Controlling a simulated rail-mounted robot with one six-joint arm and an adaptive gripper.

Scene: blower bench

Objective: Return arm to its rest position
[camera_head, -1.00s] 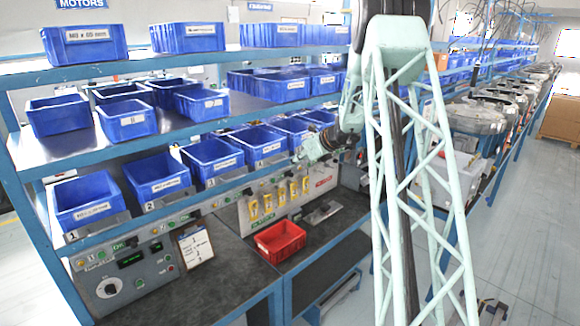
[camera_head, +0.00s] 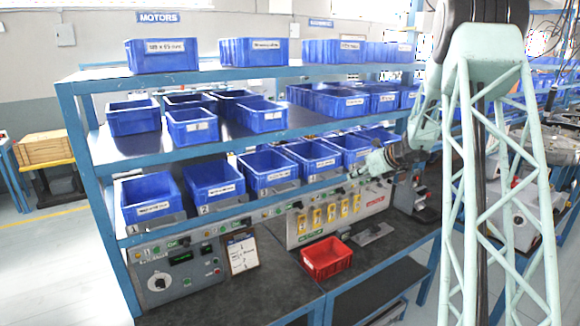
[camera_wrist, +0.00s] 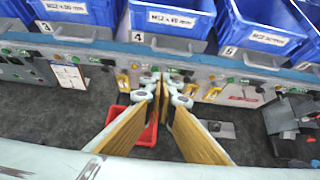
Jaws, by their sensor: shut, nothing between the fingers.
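My arm stands at the right of the head view, beside the rack. My gripper (camera_head: 372,168) is in front of the lower row of blue bins, above the dark bench top. In the wrist view my gripper (camera_wrist: 164,78) shows its two wood-coloured finger pads converging at the tips. It is shut and empty. The red tray (camera_head: 326,257) sits on the bench below, and it shows partly hidden behind the fingers in the wrist view (camera_wrist: 147,135).
Blue bins (camera_head: 266,172) fill several rack shelves. A control panel (camera_head: 178,274) and a clipboard (camera_head: 242,254) stand at the bench back. A wooden crate (camera_head: 44,149) is at far left.

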